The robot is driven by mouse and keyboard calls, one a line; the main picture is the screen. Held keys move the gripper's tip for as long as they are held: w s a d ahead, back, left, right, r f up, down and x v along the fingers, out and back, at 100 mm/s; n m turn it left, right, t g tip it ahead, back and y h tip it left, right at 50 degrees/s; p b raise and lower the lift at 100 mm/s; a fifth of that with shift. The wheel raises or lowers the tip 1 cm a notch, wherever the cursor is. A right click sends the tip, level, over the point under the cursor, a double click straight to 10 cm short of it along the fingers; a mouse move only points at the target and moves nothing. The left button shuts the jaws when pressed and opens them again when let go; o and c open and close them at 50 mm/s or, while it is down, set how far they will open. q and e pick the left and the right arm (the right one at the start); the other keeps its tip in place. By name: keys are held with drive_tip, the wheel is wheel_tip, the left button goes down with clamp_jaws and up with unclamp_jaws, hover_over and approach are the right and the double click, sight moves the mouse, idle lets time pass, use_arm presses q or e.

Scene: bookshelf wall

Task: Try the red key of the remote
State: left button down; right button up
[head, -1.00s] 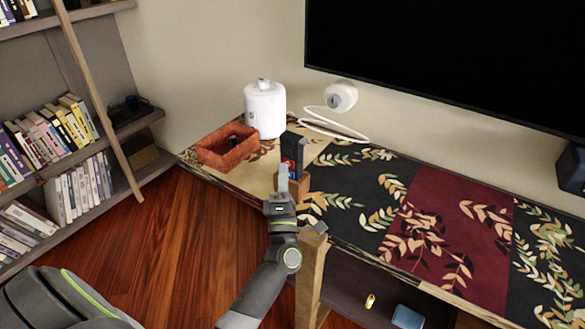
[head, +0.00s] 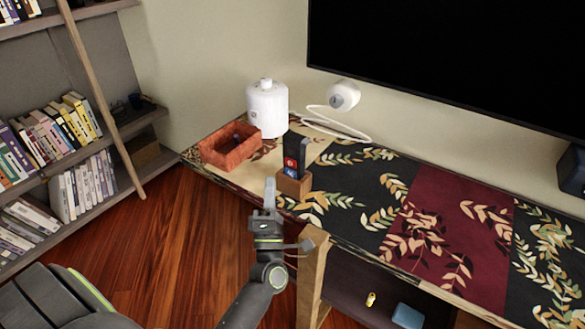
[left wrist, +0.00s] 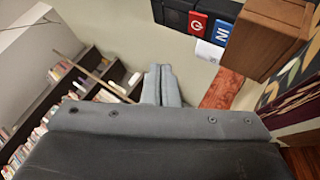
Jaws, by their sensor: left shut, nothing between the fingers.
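A black remote (head: 296,147) stands upright in a small brown wooden holder (head: 294,186) near the front edge of the patterned table. Its red key (head: 290,163) faces me, with a blue key (head: 291,173) below it. The left wrist view shows the red key (left wrist: 197,24) with a power mark, the blue key (left wrist: 221,33) and the wooden holder (left wrist: 270,38) at the upper right. My left gripper (head: 269,183) is shut and empty, in front of and left of the holder, apart from the remote. Its fingertips (left wrist: 161,68) also show in the left wrist view. My right gripper is not in view.
An orange-red basket (head: 229,157) and a white canister (head: 267,108) stand behind and left of the remote. A white round device (head: 344,97) with a cable is by the wall. A wooden post (head: 311,280) rises right of my left arm. The table's right side is clear.

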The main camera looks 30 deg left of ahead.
use_arm(q)
drive_tip(key=s+a+n+g+h+p, duration=0.1)
drive_tip(key=s+n+g+h+p, duration=0.2)
drive_tip(key=s+n+h+p, duration=0.4)
drive_tip(key=r+n+h+p, duration=0.1)
drive_tip(key=n+h, duration=0.1)
drive_tip(key=h, duration=0.4)
drive_tip(key=shift+s+a+n+h+p, duration=0.25)
drive_tip(key=shift+n+h+p, duration=0.05)
drive_tip(key=shift+n+h, duration=0.1)
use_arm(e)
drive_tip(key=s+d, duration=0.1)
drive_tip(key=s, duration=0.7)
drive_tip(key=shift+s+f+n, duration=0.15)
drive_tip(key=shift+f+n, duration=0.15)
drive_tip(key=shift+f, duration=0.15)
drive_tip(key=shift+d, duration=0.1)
use_arm(q)
drive_tip(key=p, duration=0.3)
approach(290, 164)
drive_tip(key=w, duration=0.5)
drive_tip(key=shift+w+d+r, duration=0.15)
drive_tip(key=shift+d+r, duration=0.1)
drive_tip(key=shift+d, duration=0.05)
drive_tip(key=shift+w+f, duration=0.1)
drive_tip(key=shift+w, duration=0.65)
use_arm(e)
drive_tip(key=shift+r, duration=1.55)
